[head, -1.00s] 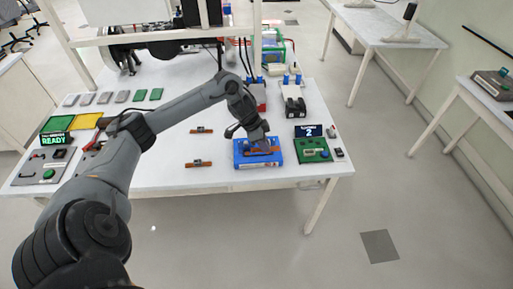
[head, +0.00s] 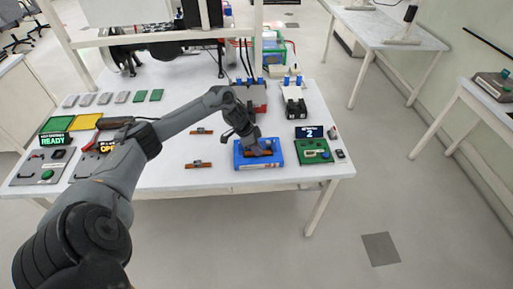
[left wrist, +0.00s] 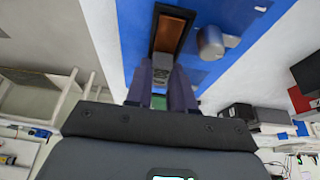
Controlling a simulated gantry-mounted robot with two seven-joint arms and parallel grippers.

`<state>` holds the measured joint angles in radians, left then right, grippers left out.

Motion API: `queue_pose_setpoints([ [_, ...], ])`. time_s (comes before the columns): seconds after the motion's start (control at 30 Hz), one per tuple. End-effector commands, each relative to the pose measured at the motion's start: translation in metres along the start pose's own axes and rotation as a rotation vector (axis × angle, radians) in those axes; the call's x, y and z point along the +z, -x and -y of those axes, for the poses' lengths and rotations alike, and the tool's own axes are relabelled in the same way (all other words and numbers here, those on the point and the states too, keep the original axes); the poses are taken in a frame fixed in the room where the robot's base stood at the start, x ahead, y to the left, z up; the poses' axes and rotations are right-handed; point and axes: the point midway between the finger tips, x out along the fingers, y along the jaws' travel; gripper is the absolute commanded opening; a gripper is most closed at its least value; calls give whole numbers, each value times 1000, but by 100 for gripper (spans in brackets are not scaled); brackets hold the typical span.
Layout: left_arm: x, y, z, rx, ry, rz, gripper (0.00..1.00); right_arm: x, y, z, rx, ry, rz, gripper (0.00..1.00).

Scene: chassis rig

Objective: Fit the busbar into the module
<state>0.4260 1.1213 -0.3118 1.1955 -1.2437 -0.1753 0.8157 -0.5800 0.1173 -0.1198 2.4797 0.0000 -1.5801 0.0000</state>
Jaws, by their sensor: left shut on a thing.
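The blue module (head: 281,160) lies at the front right of the table, with a copper-brown busbar (head: 262,153) at its recess. My left gripper (head: 254,149) is low over the module. In the left wrist view, its fingers (left wrist: 165,84) are closed on the small grey block of the busbar (left wrist: 169,36). A rounded grey knob (left wrist: 209,41) stands beside the slot. The near end of the busbar is hidden by the fingers, so I cannot tell whether it is fully seated.
Two more busbars lie left of the module, one nearer (head: 198,164) and one farther (head: 202,131). A green board (head: 313,157) with a display reading 2 (head: 309,132) is close on the right. A white-topped device (head: 294,98) stands behind. The table's front edge is near.

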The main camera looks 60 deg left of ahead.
Motion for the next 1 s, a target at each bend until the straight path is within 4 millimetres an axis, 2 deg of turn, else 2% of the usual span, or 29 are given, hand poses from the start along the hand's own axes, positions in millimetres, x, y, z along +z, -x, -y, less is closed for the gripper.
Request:
queue_pose_setpoints([
  [0.3,1,-2,0,0,0,0,0,0,0,1,-2,-2,-1,43],
  [0.33,1,-2,0,-1,0,0,26,0,0,1,-2,-2,-1,43],
  [0.5,1,-2,0,0,0,0,48,0,0,0,-1,-2,-1,43],
  [0.83,0,0,0,-1,0,0,48,0,0,-2,5,7,0,43],
  [1.0,0,17,1,-3,-2,2,48,-1,3,-2,5,7,0,43],
])
